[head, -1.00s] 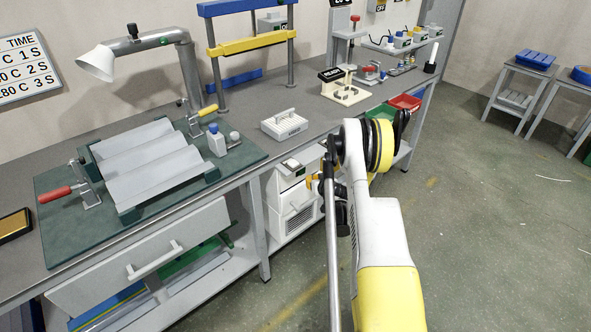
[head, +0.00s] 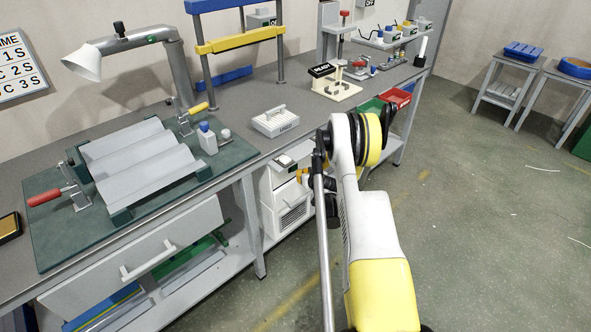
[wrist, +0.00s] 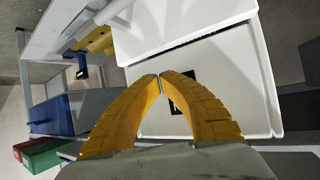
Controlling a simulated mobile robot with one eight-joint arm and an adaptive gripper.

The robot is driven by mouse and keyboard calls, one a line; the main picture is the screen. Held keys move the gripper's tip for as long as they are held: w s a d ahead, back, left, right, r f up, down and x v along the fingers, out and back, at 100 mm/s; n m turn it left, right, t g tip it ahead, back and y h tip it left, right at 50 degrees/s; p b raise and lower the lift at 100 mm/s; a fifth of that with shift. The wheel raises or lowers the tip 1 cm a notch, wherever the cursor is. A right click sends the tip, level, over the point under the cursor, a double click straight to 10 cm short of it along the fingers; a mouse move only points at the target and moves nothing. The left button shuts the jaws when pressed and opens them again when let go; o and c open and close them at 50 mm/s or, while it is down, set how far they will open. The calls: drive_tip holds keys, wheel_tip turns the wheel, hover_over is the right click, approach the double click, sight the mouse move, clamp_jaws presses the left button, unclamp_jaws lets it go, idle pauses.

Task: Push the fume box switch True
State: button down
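The white fume box (head: 290,212) stands under the bench, with a vented front and a small dark and light part on its top (head: 284,161) that may be the switch. My gripper (head: 301,174) is in front of its upper right part in the head view, mostly hidden behind my arm. In the wrist view my gripper's two yellow fingers (wrist: 160,77) meet at their tips, with nothing seen between them. White panels (wrist: 215,60) fill the view beyond them. A black patch (wrist: 182,90) shows partly behind the right finger. Contact cannot be told.
The bench (head: 255,165) runs along the wall, with a corrugated sheet (head: 140,160) on a green board at left. Red (head: 398,97) and green bins sit under the bench to the right. The floor (head: 480,220) at right is clear.

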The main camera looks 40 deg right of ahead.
idle(0.6)
drive_tip(key=shift+w, duration=0.45)
drive_tip(key=shift+w, duration=0.35)
idle(0.4)
drive_tip(key=shift+s, duration=0.1)
drive_tip(key=shift+s, duration=0.7)
